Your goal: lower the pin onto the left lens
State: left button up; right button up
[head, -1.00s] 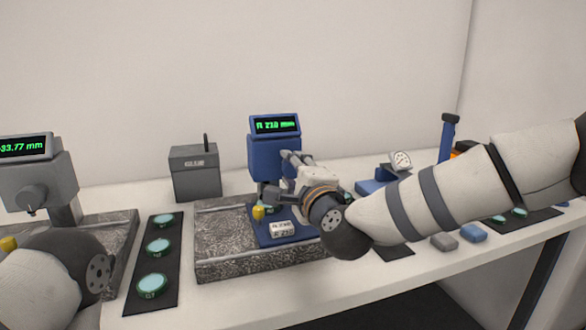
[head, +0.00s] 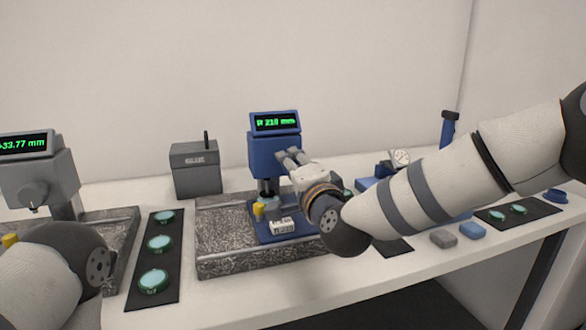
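The blue gauge (head: 262,155) stands on a grey stone slab, with a lit green display reading in mm. Its dark pin (head: 265,187) shows under the head, above a blue base; whether it touches a lens there is too small to tell. My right gripper (head: 287,157) is at the right side of the blue head, its grey fingers against or beside it; their gap is unclear. A black strip at left holds three teal lenses; the middle one (head: 159,243) is uncovered. My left arm shows at the lower left, but its fingers are out of view.
A grey gauge (head: 40,180) reading about -33.77 mm stands at left. A dark grey box (head: 196,170) stands behind. A yellow knob (head: 258,210) and a white label (head: 282,226) sit on the blue base. At right lie grey and blue blocks (head: 472,230) and a mat with two lenses (head: 510,210).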

jog(key=o, duration=1.2)
jog(key=shift+c, duration=0.2)
jog(key=v, duration=1.2)
